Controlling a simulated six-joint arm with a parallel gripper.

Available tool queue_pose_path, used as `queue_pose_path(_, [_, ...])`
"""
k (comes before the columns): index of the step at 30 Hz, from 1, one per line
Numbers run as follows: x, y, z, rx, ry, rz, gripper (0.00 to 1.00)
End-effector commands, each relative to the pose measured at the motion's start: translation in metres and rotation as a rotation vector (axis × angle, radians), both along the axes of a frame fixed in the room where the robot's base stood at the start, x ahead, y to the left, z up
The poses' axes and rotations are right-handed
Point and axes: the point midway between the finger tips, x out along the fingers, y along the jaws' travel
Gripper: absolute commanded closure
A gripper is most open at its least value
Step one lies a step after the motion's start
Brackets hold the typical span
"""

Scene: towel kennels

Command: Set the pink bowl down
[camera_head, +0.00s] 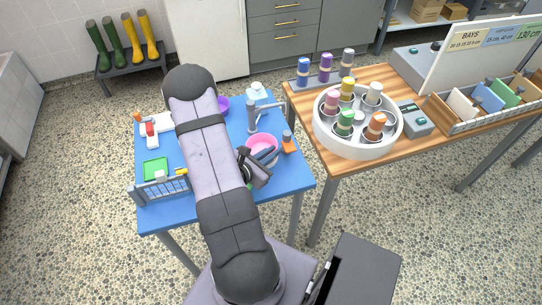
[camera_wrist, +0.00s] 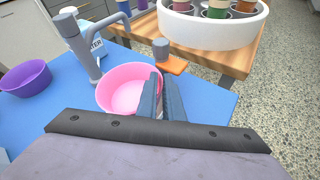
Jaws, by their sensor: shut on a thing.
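The pink bowl (camera_head: 261,146) is on the right side of the blue table (camera_head: 228,210), beside the grey tap (camera_head: 252,118). It looks upright in the wrist view (camera_wrist: 122,94), and its inside looks empty. My gripper (camera_head: 266,160) is at the bowl's near right side. In the wrist view its fingers (camera_wrist: 164,88) are shut on the bowl's right wall. They hide part of that wall. I cannot tell whether the bowl's base touches the table.
A purple bowl (camera_wrist: 25,78) stands to the left. An orange block with a grey knob (camera_wrist: 171,64) stands close behind the pink bowl, to the right. A white container (camera_head: 257,92) is behind the tap. A wooden table with a round white carousel (camera_head: 362,147) is to the right.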

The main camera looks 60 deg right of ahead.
Motion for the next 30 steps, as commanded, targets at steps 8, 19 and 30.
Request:
queue_pose_path(8, [0.0,0.0,-0.019,-0.001,-0.001,-0.001,1.0])
queue_pose_path(19, [0.0,0.0,-0.021,0.0,0.0,0.0,0.88])
queue_pose_path(30, [0.0,0.0,-0.02,0.0,0.0,0.0,0.74])
